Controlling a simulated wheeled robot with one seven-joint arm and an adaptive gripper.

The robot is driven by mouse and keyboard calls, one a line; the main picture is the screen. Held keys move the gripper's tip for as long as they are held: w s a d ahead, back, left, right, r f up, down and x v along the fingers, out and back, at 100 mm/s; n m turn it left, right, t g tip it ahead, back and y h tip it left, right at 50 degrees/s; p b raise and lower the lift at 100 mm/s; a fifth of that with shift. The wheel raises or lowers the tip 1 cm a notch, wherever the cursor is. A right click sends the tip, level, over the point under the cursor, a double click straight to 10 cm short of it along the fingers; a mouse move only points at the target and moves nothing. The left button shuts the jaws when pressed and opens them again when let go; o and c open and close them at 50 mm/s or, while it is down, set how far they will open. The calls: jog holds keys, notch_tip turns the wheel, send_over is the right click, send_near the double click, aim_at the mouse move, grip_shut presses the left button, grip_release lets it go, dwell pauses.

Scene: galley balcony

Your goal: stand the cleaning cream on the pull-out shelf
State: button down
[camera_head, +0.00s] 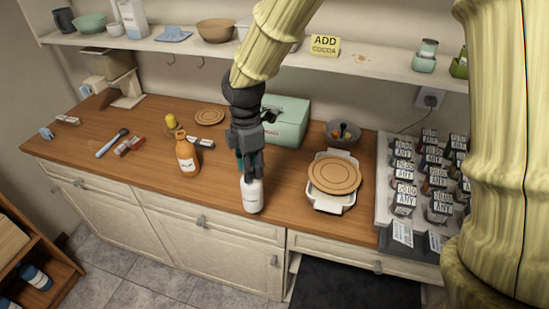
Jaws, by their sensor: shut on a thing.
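My gripper (250,176) is shut on the top of a white bottle (252,196), which I take to be the cleaning cream. The bottle is upright at the front edge of the wooden counter (225,180). I cannot tell whether its base touches the wood. My fingers hide its cap. A dark flat panel (355,285) shows low down under the right-hand drawer; I cannot tell if it is the pull-out shelf or a floor mat.
An orange bottle (187,155) stands left of my gripper. A mint box (287,122) is behind it. A white container with a round wooden board (334,176) is to the right, then a rack of labelled jars (438,165). A wall shelf (375,66) runs above.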

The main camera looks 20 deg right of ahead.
jog(key=w+d+f+p, duration=0.4)
jog(key=w+d+p, duration=0.1)
jog(key=d, duration=0.3)
jog(key=shift+w+p, duration=0.4)
jog(key=shift+w, duration=0.05)
jog(key=shift+d, duration=0.15)
jog(key=shift+f, duration=0.2)
jog(key=c, duration=1.1)
grip_release()
jog(key=shift+f+b, duration=0.15)
jog(key=shift+b, duration=0.25)
